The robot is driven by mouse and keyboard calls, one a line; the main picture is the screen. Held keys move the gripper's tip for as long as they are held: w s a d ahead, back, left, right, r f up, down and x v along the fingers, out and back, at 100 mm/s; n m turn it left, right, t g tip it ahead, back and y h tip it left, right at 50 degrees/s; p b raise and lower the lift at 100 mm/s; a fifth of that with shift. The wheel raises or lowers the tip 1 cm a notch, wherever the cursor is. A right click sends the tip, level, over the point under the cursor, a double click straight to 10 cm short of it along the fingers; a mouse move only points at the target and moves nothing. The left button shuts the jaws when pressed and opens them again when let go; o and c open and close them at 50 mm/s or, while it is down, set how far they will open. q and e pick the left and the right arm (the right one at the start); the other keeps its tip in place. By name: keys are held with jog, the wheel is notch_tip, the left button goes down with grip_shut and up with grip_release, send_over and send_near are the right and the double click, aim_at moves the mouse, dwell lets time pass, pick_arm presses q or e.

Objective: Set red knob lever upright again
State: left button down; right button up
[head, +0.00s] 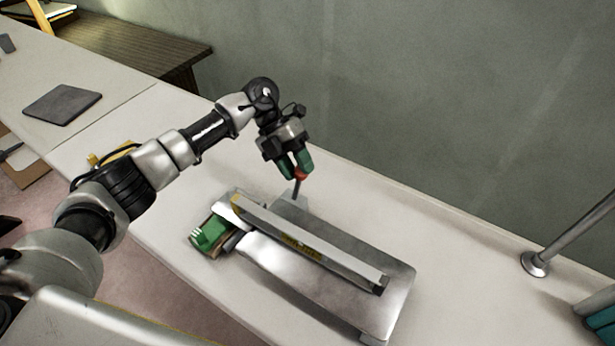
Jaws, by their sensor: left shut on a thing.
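The red knob (301,174) tops a short dark lever (297,188) at the far left end of a flat metal device (372,308) on the white bench. The lever stands close to upright, with a slight lean at most. My left gripper (298,168) reaches down from above, and its green fingertips are shut on the red knob, hiding part of it. My right gripper is not in view.
A long pale bar (310,247) lies across the device, with a green part (209,234) at its left end. A metal post (535,262) stands at right. A grey wall (440,110) runs behind the bench (180,215). A dark flat pad (62,104) lies at far left.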

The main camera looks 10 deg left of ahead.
pick_arm(q)
jog(key=shift+a+f+h, duration=0.3)
jog(key=shift+a+f, duration=0.1)
jog(key=shift+f, duration=0.1)
jog(key=shift+w+a+b, duration=0.1)
jog(key=shift+a+b, duration=0.35)
jog(key=shift+a, duration=0.25)
jog(key=c, duration=1.2)
grip_release()
jog(key=o, duration=0.5)
jog(key=shift+w+a, duration=0.1)
jog(key=shift+a, duration=0.1)
jog(key=shift+w+r, duration=0.1)
jog(key=shift+d+r, duration=0.15)
jog(key=b+v, duration=0.1)
jog(key=v, duration=0.9)
jog(key=shift+w+a+r, duration=0.2)
jog(key=shift+a, duration=0.05)
